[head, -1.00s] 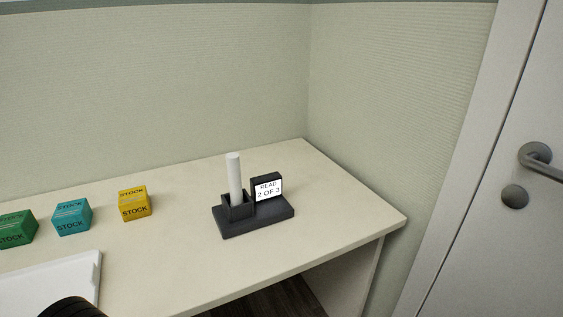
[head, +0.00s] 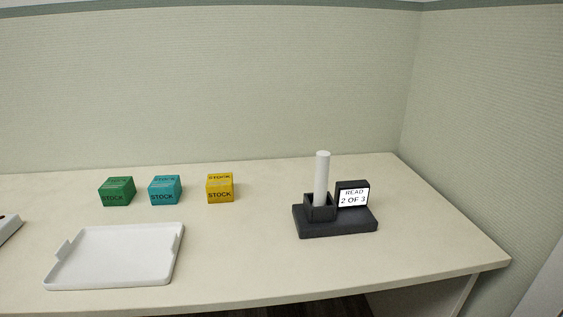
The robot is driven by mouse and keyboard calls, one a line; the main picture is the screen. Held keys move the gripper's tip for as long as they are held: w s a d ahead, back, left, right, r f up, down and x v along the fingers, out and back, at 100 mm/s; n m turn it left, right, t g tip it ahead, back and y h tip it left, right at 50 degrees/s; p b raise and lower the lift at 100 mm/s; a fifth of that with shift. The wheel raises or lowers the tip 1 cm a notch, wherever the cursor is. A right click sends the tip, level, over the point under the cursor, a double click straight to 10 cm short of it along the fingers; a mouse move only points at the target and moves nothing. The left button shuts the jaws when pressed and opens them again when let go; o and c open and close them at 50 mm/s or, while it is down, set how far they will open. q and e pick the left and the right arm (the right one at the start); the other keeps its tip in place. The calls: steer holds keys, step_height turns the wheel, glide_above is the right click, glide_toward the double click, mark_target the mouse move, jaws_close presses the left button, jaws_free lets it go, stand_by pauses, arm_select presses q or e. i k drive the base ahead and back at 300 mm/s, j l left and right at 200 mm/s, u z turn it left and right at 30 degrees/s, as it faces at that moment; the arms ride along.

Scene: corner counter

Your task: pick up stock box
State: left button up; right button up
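Three boxes marked STOCK stand in a row on the counter in the head view. The green stock box (head: 117,192) is on the left, the teal stock box (head: 165,190) is in the middle, and the yellow stock box (head: 220,188) is on the right. They stand apart from each other, upright. Neither of my grippers shows in the head view now.
A white tray (head: 115,262) lies empty in front of the boxes. A dark stand (head: 335,224) on the right holds a white upright cylinder (head: 322,178) and a small sign (head: 353,197) reading "READ 2 OF 3". A pale object (head: 8,230) is cut off at the left edge.

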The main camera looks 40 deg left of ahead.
mark_target(115, 191)
steer(key=u, duration=2.3)
